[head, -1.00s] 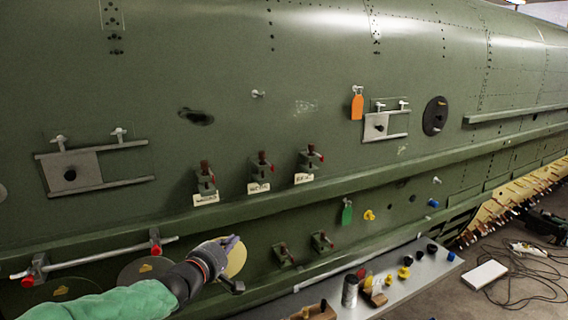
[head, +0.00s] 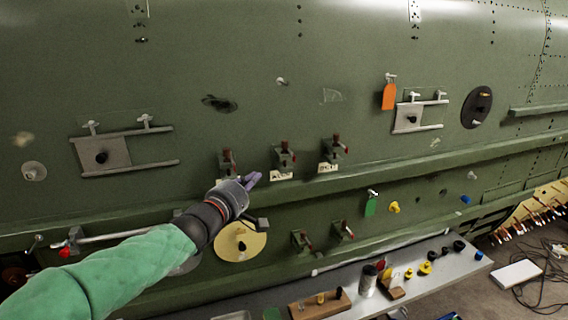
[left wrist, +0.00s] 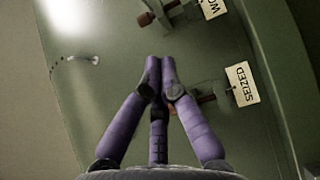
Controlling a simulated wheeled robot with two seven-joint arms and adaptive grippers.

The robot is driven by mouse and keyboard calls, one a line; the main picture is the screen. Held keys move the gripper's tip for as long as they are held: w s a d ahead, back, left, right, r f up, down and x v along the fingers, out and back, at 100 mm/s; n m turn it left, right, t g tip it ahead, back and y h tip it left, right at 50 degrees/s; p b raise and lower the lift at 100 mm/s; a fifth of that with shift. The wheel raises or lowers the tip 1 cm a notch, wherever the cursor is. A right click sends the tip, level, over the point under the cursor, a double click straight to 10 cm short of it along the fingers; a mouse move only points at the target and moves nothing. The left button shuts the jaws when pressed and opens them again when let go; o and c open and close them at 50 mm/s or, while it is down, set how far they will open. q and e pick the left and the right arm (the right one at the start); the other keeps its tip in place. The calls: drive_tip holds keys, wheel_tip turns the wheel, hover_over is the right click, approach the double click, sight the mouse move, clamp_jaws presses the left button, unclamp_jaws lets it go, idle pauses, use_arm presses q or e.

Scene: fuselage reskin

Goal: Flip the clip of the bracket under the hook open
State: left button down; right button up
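A small hook (head: 282,81) sticks out of the green fuselage; it also shows in the left wrist view (left wrist: 95,60). Below it is the middle of three clip brackets (head: 284,155), dark with a reddish handle and a white label; in the left wrist view a label reads "WO", cut off (left wrist: 213,8). My left gripper (head: 252,179) is below and left of that bracket, apart from it, in front of the left bracket's (head: 228,160) lower part. Its purple fingertips (left wrist: 160,65) are together with nothing seen between them. A "SEIZED" label (left wrist: 242,84) is beside them. My right gripper is out of view.
A third labelled bracket (head: 333,149) is to the right. A long green ledge (head: 400,163) runs below the brackets, with two lower brackets (head: 301,241) under it. A bench (head: 440,268) with loose parts stands below. An orange tag (head: 389,97) hangs at upper right.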

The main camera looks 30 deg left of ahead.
use_arm(q)
approach(291, 156)
drive_tip(key=w+a, duration=0.2)
drive_tip(key=a, duration=0.1)
drive_tip(key=shift+w+d+p, duration=0.55)
drive_tip(key=shift+w+d, duration=0.25)
drive_tip(key=shift+w, duration=0.3)
drive_tip(key=shift+w+d, duration=0.4)
drive_tip(key=shift+w, duration=0.1)
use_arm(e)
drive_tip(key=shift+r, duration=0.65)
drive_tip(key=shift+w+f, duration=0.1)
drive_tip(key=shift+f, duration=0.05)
